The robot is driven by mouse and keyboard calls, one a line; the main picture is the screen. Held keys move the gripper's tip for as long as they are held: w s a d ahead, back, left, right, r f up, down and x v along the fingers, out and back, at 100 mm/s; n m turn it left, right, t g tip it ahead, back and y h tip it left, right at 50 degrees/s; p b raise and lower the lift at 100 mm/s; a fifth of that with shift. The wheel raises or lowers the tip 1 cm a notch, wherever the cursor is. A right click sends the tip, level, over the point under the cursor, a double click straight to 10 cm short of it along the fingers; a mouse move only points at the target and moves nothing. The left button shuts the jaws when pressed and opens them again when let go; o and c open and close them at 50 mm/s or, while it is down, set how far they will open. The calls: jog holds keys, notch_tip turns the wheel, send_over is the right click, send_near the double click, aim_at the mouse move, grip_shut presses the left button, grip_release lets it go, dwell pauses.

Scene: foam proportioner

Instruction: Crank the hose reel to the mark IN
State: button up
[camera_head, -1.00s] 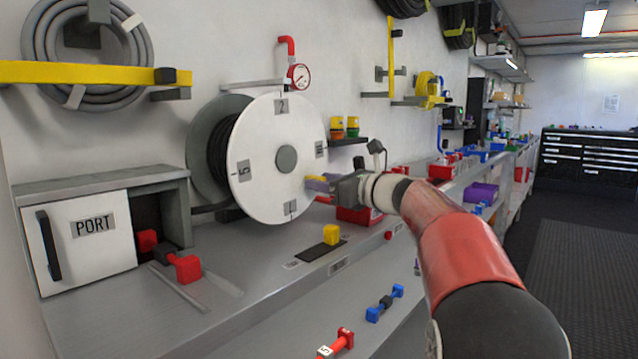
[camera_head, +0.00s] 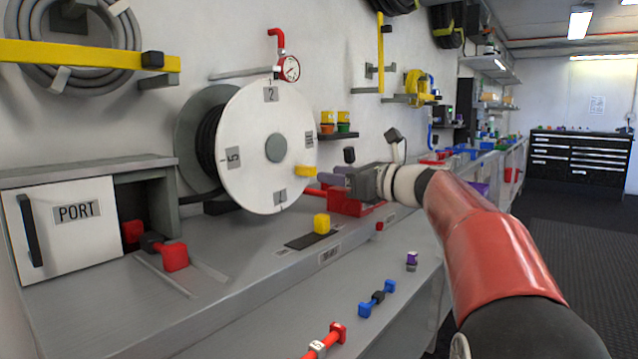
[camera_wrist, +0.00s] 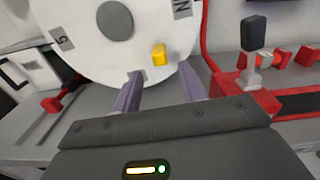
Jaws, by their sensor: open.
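The hose reel (camera_head: 240,172) is a white disc with a grey hub, standing on the bench against the wall. Its face carries labels: 2 at the top, 5 at the left, one at the bottom and one at the right. The IN label (camera_wrist: 182,8) is cut by the top edge in the wrist view. The yellow crank knob (camera_head: 305,171) is at the disc's lower right. My gripper (camera_head: 324,177) is open and empty, just right of the knob. In the wrist view the knob (camera_wrist: 158,54) lies beyond and between the purple-grey fingertips, apart from them.
A white PORT cabinet (camera_head: 68,225) stands left of the reel, with a red-ended part (camera_head: 173,256) before it. A yellow block (camera_head: 321,223) sits on a dark strip. A red tray (camera_head: 350,205) is under my gripper. A red gauge (camera_head: 288,68) is above the reel.

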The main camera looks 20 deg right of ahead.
aim_at(314, 171)
jog(key=shift+w+a, duration=0.15)
jog(key=shift+w, duration=0.1)
jog(key=p+x, duration=0.1)
jog(key=x, duration=0.6)
jog(key=shift+a+r, duration=0.1)
grip_shut()
